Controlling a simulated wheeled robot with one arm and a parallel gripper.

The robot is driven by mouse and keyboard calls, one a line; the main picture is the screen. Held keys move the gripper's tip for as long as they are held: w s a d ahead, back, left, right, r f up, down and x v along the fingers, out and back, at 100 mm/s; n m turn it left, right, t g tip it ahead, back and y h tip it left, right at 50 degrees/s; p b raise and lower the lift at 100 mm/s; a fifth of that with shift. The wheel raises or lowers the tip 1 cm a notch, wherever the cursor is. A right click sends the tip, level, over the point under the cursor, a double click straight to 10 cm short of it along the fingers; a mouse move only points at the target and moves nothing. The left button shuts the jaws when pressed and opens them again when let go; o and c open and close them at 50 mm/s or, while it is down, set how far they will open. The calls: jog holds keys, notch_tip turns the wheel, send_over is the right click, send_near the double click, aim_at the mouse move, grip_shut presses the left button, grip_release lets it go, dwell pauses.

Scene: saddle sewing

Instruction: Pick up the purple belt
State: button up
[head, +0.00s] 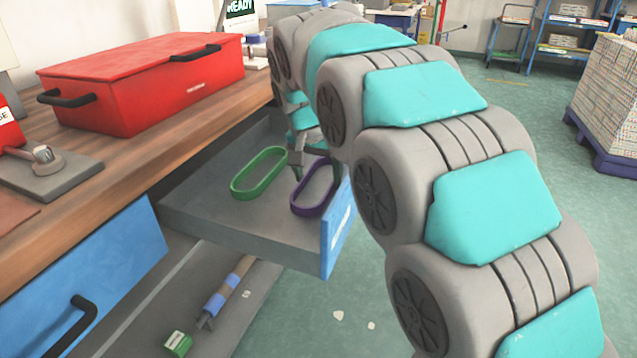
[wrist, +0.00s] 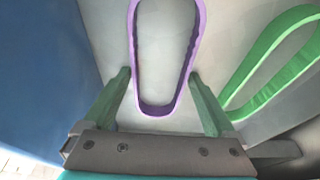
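The purple belt (head: 316,190) is an oval loop lying in the open drawer (head: 205,212), close to the drawer's blue front. It also shows in the wrist view (wrist: 139,50). My gripper (wrist: 160,90) is open, with its two green fingers on either side of the belt's near rounded end. Neither finger clearly touches the belt; the height above it is hard to judge. In the head view my gripper (head: 317,165) is at the belt, partly hidden by my arm.
A green belt (head: 258,174) lies in the same drawer, left of the purple one. The drawer's blue front (head: 338,226) stands close beside the purple belt. A red toolbox (head: 150,85) sits on the wooden workbench (head: 100,195). A lower shelf holds a few small items.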

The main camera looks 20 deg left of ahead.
jog(key=c, duration=1.2)
jog(key=shift+r, duration=0.15)
